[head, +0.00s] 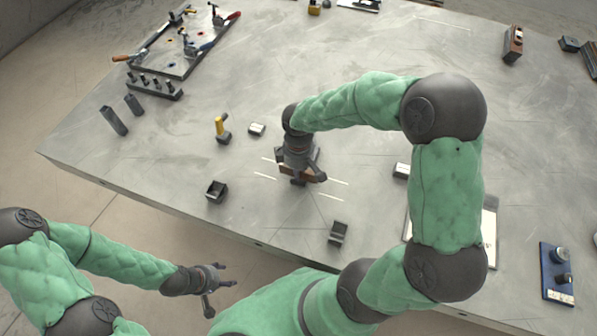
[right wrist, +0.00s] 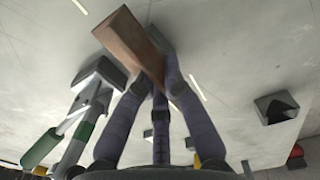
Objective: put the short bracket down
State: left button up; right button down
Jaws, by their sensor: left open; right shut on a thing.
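The short bracket (right wrist: 130,38), a brown bar-like piece with a grey side, is held between the fingers of my right gripper (right wrist: 160,75) in the right wrist view. In the head view my right gripper (head: 298,178) is low over the table between white marked lines, and the bracket's brown edge (head: 317,175) shows beside the fingers. The gripper hides most of it, and I cannot tell whether it touches the table. My left gripper (head: 222,281) is open and empty, off the table's front edge at lower left.
A yellow-handled tool (head: 221,128) and small block (head: 257,129) are left. A clamp plate (head: 183,45) is back left; a blue fixture (head: 557,274) is right.

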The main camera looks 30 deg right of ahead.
jog(key=shift+r, duration=0.1)
jog(key=shift+f, duration=0.2)
jog(key=c, duration=1.3)
grip_release()
jog(key=shift+c, duration=0.2)
jog(key=shift+r, duration=0.15)
notch_tip(320, 180, up, 12)
jog(key=p, duration=0.4)
